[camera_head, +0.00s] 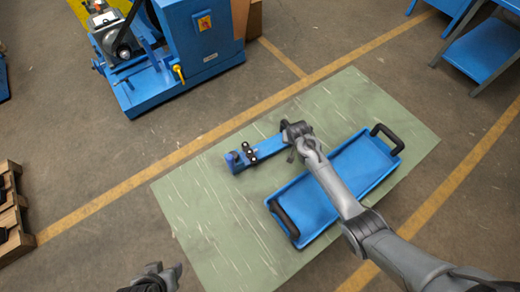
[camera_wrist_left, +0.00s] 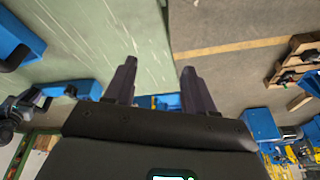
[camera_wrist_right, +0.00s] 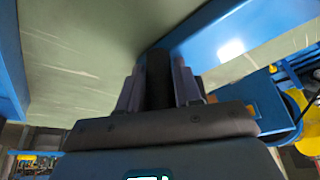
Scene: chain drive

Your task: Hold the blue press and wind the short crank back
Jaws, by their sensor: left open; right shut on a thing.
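My right gripper (camera_head: 297,133) is shut on a black grip (camera_wrist_right: 157,80) at the tool's right end. In the right wrist view the blue bar (camera_wrist_right: 225,45) runs off to the right of the grip. My left gripper (camera_head: 162,272) is open and empty at the bottom of the head view, well away from the tool; its fingers also show in the left wrist view (camera_wrist_left: 155,88). I cannot tell which part is the short crank.
A blue tray (camera_head: 345,176) with black handles lies right of the tool, under my right forearm. The green mat (camera_head: 200,225) is clear at the left. A blue machine (camera_head: 195,45) with a yellow lever (camera_head: 179,73) stands behind. A wooden pallet (camera_head: 12,225) is at the left edge.

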